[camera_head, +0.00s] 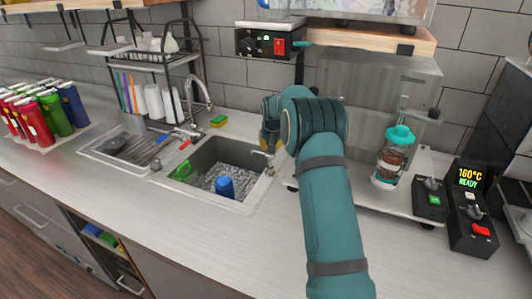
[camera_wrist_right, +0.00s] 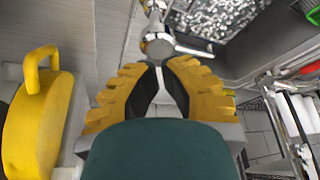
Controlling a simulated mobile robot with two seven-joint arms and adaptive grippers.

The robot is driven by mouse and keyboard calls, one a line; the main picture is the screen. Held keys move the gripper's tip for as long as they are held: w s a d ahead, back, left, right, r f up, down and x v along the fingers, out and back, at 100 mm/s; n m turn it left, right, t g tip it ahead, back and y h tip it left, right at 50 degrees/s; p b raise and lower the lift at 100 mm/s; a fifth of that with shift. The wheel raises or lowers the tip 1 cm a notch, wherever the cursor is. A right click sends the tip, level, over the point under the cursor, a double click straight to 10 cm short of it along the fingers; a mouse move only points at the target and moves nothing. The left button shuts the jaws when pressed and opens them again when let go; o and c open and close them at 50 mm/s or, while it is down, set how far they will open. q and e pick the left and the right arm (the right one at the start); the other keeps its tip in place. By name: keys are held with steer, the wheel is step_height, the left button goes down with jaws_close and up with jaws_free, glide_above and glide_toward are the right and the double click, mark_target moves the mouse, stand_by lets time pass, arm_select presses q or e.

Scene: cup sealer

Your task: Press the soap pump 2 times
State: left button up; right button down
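The soap pump (camera_head: 266,157) is a small silver dispenser on the counter at the right edge of the sink. In the right wrist view its round silver head (camera_wrist_right: 157,45) lies just beyond my fingertips, with its spout pointing right. My right gripper (camera_head: 268,143) is yellow and partly hidden behind my teal arm in the head view. It appears above and close to the pump; I cannot tell whether they touch. In the wrist view its two fingers (camera_wrist_right: 160,68) come together at the tips, with nothing seen held between them. My left gripper is not in view.
The sink (camera_head: 232,154) holds a blue cup (camera_head: 225,187) and a green item. A yellow-green sponge (camera_head: 218,121) lies behind it. The cup sealer with a teal-lidded cup (camera_head: 391,158) stands to the right. The front counter left of my arm is clear.

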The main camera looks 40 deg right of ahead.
step_height(320, 180, up, 6)
steer(key=p, duration=0.4)
stand_by(0.4)
stand_by(0.4)
